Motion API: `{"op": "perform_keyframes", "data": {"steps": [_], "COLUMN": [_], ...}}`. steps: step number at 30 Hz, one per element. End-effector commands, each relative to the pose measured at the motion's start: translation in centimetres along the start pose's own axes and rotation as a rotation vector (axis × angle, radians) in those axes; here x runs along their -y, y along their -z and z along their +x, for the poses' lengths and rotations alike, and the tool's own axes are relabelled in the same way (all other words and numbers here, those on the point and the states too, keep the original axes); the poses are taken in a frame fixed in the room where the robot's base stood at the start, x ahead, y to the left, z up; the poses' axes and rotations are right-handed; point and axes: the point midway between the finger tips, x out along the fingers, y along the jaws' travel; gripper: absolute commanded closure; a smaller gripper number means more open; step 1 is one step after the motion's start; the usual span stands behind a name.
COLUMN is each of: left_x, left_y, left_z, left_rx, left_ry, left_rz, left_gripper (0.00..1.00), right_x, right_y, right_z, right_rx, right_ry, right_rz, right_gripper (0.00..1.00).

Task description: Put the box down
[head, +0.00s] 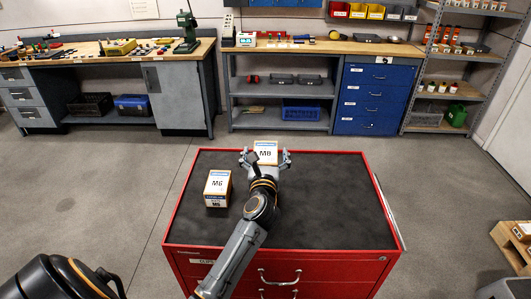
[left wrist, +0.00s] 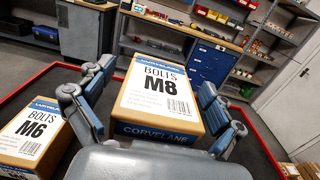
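The M8 bolts box (head: 265,147) is a tan carton with a white and blue label at the back middle of the red cabinet's dark top (head: 320,200). It fills the middle of the left wrist view (left wrist: 158,88), label up. My left gripper (head: 265,159) is around the box, one finger on each side. Its fingers (left wrist: 155,92) are spread, with small gaps to the box sides, so it looks open. The box's underside is hidden, so its contact with the top cannot be seen directly. My right gripper is not in view.
The cabinet top is clear on the right. Workbenches (head: 310,47) and a shelf rack (head: 450,65) stand behind, across open floor.

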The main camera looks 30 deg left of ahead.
Motion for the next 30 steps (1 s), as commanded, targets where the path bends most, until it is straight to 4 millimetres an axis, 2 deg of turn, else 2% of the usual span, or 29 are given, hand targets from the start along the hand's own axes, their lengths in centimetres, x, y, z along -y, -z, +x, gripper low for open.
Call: {"op": "perform_keyframes", "data": {"steps": [11,14,24,30], "left_x": [0.0,0.0,0.0,0.0], "left_y": [-0.2,-0.1,0.0,-0.2], "left_z": [-0.4,-1.9,-9.1,-11.5], "left_rx": [0.000,-0.001,-0.002,-0.001], "left_ry": [0.001,0.001,0.001,0.001], "left_rz": [0.000,-0.001,-0.002,-0.001], "left_gripper": [0.05,0.05,0.05,0.05], "right_x": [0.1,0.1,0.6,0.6], "right_y": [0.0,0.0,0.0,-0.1], "right_z": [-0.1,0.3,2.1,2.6], "right_rx": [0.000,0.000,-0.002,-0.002], "right_ry": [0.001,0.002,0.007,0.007], "right_rz": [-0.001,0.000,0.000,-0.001], "right_gripper": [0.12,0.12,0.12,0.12]}}
